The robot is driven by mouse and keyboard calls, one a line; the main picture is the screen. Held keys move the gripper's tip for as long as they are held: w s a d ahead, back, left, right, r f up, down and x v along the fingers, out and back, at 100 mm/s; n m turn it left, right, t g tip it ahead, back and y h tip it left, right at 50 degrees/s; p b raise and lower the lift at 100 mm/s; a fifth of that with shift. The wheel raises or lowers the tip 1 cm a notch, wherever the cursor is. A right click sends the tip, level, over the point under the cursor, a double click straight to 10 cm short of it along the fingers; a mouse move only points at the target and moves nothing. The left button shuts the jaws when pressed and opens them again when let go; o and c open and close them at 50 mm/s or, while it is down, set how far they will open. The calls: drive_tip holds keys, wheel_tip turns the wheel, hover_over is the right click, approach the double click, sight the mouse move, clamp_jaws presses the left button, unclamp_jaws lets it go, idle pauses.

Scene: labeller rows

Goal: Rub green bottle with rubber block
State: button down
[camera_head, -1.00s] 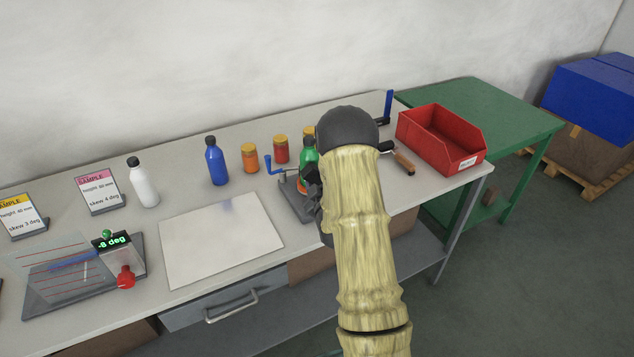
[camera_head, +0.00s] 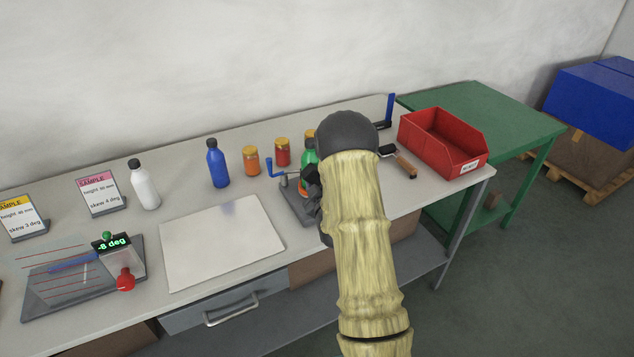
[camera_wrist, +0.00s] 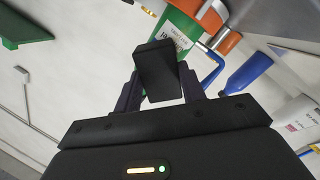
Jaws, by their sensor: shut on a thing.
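The green bottle (camera_head: 309,151) stands upright in a grey fixture (camera_head: 298,205) with a blue crank, partly hidden by my arm. In the wrist view the green bottle (camera_wrist: 180,35) carries a white printed label and has orange parts beside it. My gripper (camera_wrist: 160,88) is shut on the black rubber block (camera_wrist: 156,68). The block's far end is at the bottle's labelled side in that view; I cannot tell whether they touch. In the head view my gripper (camera_head: 314,190) is mostly hidden behind my arm, next to the fixture.
A blue bottle (camera_head: 217,165), orange jar (camera_head: 251,161), red-orange jar (camera_head: 282,153) and white bottle (camera_head: 146,187) stand on the bench. A wooden-handled roller (camera_head: 405,166) lies near the red bin (camera_head: 440,155). A pale board (camera_head: 222,240) lies left of the fixture.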

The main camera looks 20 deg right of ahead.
drive_tip(key=shift+f+b, duration=1.55)
drive_tip(key=shift+f, duration=0.15)
drive_tip(key=shift+s+a+f+b, duration=0.1)
drive_tip(key=shift+s+f+b, duration=0.3)
drive_tip(key=shift+f, duration=0.2)
drive_tip(key=shift+f+b, duration=0.15)
drive_tip(key=shift+b, duration=0.35)
drive_tip(key=shift+r, duration=0.2)
drive_tip(key=shift+w+r+p, duration=0.15)
drive_tip(key=shift+r+p, duration=0.45)
drive_tip(key=shift+r, duration=0.15)
drive_tip(key=shift+r+p, duration=0.55)
drive_tip(key=shift+r, duration=1.1)
drive_tip(key=shift+w+b, duration=0.1)
drive_tip(key=shift+b, duration=0.25)
